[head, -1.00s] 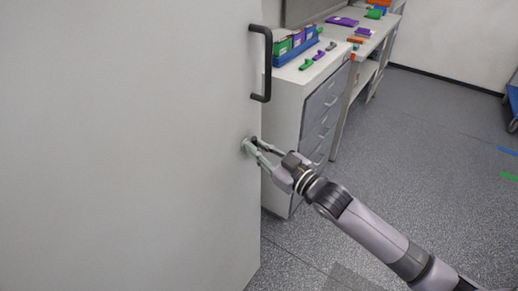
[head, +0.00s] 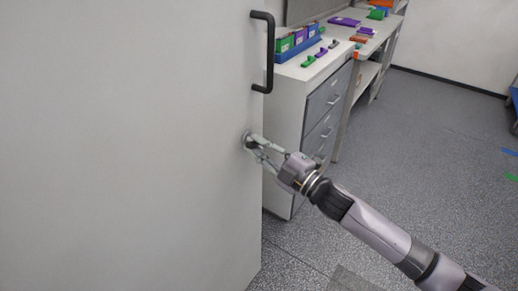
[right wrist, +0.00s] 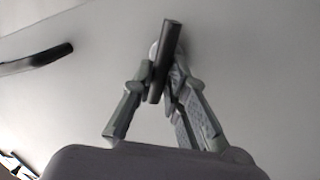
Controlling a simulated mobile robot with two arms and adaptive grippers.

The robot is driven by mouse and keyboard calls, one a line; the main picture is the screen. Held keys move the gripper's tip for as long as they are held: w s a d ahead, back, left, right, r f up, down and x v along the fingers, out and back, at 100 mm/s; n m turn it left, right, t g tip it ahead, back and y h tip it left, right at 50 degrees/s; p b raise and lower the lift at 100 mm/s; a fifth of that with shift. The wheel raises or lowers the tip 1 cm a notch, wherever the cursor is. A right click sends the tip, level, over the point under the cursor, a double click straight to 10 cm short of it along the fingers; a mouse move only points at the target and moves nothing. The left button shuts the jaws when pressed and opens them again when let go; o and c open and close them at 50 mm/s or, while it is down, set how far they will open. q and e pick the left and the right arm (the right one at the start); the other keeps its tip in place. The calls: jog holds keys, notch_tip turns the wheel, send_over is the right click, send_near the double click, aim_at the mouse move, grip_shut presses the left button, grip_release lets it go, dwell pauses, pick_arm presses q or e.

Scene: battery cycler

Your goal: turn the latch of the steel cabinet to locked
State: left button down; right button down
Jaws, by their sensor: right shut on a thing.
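The steel cabinet's pale door (head: 120,150) fills the left of the head view. My right gripper (head: 252,142) is at the door's right edge, below the black door handle (head: 270,55). In the right wrist view the latch (right wrist: 165,60) is a short dark bar on a round light base. The fingers of the right gripper (right wrist: 161,75) are shut on this bar, one on each side. The bar stands nearly upright in that view, tilted slightly. In the head view the fingers mostly hide the latch. My left gripper is not in view.
Right of the cabinet stands a white drawer unit (head: 290,115) with a blue bin rack (head: 298,48) and small coloured parts on top. A workbench (head: 375,38) stands behind it.

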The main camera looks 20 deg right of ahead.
jog(key=n+b, duration=0.1)
jog(key=n, duration=0.2)
jog(key=n+y+b, duration=0.1)
jog(key=n, duration=0.2)
jog(key=shift+f+g+y, duration=0.15)
jog(key=shift+g+y, duration=0.15)
jog(key=shift+g, duration=0.1)
jog(key=shift+n, duration=0.3)
jog(key=c, duration=1.6)
grip_release()
jog(key=shift+f, duration=0.1)
jog(key=shift+s+d, duration=0.1)
jog(key=v, duration=1.1)
jog(key=shift+s+d, duration=0.25)
jog(key=shift+s, duration=0.05)
jog(key=shift+f, duration=0.1)
